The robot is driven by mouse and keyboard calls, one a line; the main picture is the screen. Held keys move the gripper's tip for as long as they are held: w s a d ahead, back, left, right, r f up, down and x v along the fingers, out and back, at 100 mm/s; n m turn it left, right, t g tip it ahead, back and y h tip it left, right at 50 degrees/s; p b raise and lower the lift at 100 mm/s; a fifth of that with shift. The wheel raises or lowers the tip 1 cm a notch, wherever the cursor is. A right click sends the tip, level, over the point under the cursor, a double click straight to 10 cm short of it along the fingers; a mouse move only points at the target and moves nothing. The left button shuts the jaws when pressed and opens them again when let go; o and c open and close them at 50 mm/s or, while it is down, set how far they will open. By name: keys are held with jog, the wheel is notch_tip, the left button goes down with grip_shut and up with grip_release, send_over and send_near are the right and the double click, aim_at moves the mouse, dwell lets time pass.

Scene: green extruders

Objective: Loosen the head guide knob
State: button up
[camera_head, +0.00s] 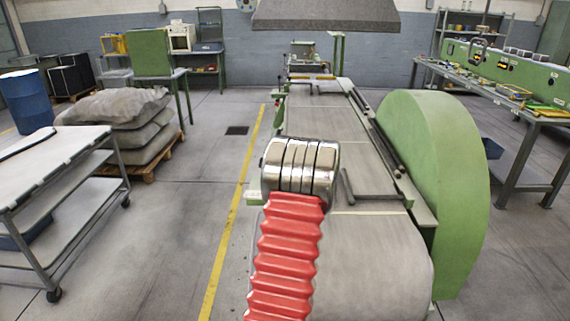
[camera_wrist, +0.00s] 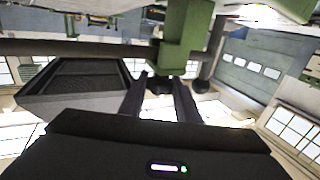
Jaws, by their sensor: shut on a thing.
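In the wrist view, which looks tilted or upside down, my gripper (camera_wrist: 160,80) has its two dark fingers on either side of a small dark knob (camera_wrist: 160,86). The fingers are shut on it. The knob sits at the end of a green block (camera_wrist: 184,38) on a dark horizontal bar (camera_wrist: 90,47). Which way the knob is turned cannot be told. In the head view, my red-sleeved arm reaches over the green extruder machine (camera_head: 325,125). My gripper and the knob are hidden there.
A large green rounded guard (camera_head: 435,190) stands right of the machine's grey bed. A grey hood (camera_head: 325,14) hangs above. A green panel on a workbench (camera_head: 510,75) is at right. A trolley (camera_head: 60,155), sacks (camera_head: 125,125) and blue barrel (camera_head: 25,102) are at left. The floor between is clear.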

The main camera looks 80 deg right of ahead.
jog(key=shift+d+n+t+y, duration=0.1)
jog(key=shift+n+t+y, duration=2.15)
jog(key=shift+y, duration=0.25)
jog(key=shift+r+t+y, duration=0.1)
jog(key=shift+t+y, duration=0.15)
jog(key=shift+y, duration=0.05)
jog(key=o, duration=0.8)
jog(key=v, duration=1.4)
